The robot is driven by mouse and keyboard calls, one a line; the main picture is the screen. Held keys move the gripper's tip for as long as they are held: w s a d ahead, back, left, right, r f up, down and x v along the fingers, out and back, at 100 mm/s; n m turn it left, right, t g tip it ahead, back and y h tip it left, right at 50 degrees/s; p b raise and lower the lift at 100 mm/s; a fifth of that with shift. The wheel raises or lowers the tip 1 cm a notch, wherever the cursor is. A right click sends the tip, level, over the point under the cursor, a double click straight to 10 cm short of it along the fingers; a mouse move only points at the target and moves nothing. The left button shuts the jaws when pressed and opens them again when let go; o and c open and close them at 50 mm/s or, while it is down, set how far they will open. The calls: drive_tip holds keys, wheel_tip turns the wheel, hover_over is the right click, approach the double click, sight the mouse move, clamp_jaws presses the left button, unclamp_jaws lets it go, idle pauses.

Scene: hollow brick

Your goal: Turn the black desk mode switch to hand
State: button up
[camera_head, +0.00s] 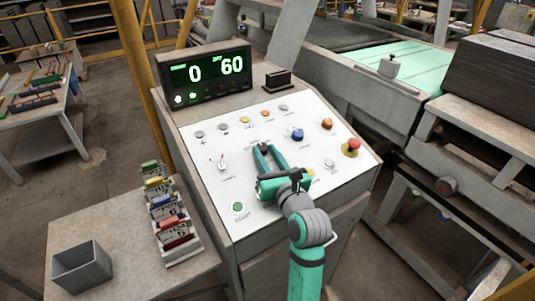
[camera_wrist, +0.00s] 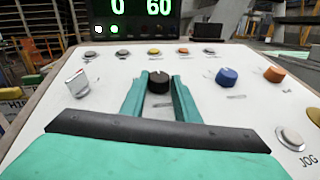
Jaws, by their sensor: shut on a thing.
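The desk is a sloped white panel (camera_head: 230,195) with several knobs and buttons. The black desk mode switch (camera_wrist: 158,83) is a round black knob at the middle of the panel in the wrist view. My gripper (camera_head: 263,147) reaches over the panel from the front. Its two green fingers (camera_wrist: 159,76) stand one on each side of the black knob and are shut on it. A small light mark shows at the knob's top, but its setting cannot be read.
A blue knob (camera_wrist: 227,76) and an orange knob (camera_wrist: 274,74) stand to the right, a white-handled switch (camera_wrist: 77,82) to the left. A red emergency button (camera_head: 352,146) is at the panel's right edge. A display (camera_head: 205,74) reading 0 and 60 stands behind.

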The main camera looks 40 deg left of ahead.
drive_tip(key=o, duration=1)
drive_tip(key=shift+w+f, duration=0.1)
drive_tip(key=shift+o, duration=0.2)
drive_tip(key=shift+d, duration=0.1)
drive_tip(key=shift+s+d, duration=0.2)
drive_tip(key=shift+s, duration=0.15)
drive_tip(key=v, duration=0.8)
drive_tip(key=shift+s+d, duration=0.1)
drive_tip(key=shift+d, duration=0.15)
drive_tip(key=shift+v, duration=0.8)
